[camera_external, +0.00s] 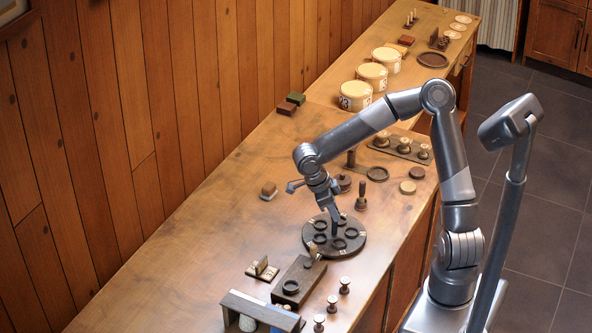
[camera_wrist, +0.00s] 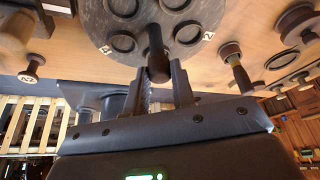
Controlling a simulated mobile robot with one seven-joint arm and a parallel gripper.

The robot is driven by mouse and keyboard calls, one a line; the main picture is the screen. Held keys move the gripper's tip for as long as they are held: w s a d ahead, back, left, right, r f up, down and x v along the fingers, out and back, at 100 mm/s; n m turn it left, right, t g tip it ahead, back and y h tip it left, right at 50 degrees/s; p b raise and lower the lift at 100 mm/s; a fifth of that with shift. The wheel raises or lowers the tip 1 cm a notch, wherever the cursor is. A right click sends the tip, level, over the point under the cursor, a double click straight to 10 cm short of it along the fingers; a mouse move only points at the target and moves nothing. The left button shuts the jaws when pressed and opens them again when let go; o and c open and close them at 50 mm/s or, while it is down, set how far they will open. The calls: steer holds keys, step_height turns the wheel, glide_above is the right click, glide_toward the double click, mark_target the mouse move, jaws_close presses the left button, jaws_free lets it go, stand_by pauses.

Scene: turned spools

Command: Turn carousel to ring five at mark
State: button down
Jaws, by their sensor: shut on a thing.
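The carousel (camera_external: 308,243) is a round dark disc on the bench with several raised rings near its edge. It also shows in the wrist view (camera_wrist: 88,22), with small white number tags on its rim; one looks like 4, and the others are too small to read surely. My gripper (camera_external: 334,232) reaches down to the disc from above. In the wrist view my gripper (camera_wrist: 162,84) is shut on a dark upright peg (camera_wrist: 156,48) standing on the disc. I cannot make out the fixed mark or which ring is at it.
A dark block (camera_external: 298,272) with a ring and a small card stand (camera_external: 262,269) are close in front of the carousel. Several spools (camera_external: 344,284) stand near the bench's front edge. A handled tool (camera_external: 361,198) stands just behind. The bench left of the carousel is mostly clear.

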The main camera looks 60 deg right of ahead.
steer(key=shift+s+a+n+t+h, duration=0.1)
steer(key=shift+n+t+h, duration=0.25)
steer(key=shift+n, duration=0.9)
steer(key=shift+n+t+h, duration=0.35)
steer(key=shift+n, duration=1.3)
steer(key=shift+f, duration=0.1)
steer(key=c, duration=1.2)
jaws_free()
steer(key=shift+a+r, duration=0.15)
steer(key=shift+r, duration=0.25)
steer(key=w+a+r, duration=0.2)
steer(key=w+a, duration=0.4)
steer(key=a, duration=0.5)
steer(key=shift+a, duration=0.25)
